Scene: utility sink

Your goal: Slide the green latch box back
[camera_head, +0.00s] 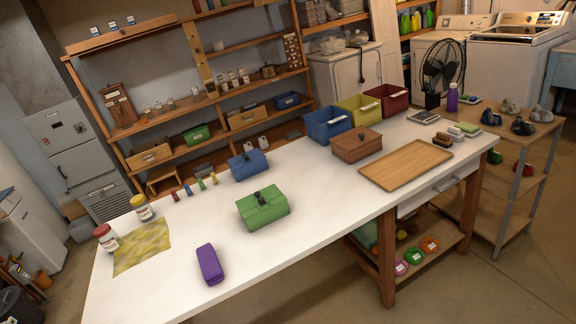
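The green latch box (263,208) sits on the white table (330,205), left of its middle. Its lid is shut and a dark knob or latch shows on top. A blue box (248,165) of similar shape stands behind it, apart from it. A purple case (210,264) lies in front and to the left, near the front edge. My gripper is not in view.
A yellow cloth (142,247) and two jars lie at the left end. Several small coloured bottles stand behind. A brown box (357,146), a wooden board (406,164) and open bins (328,125) occupy the right. Table around the green box is clear.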

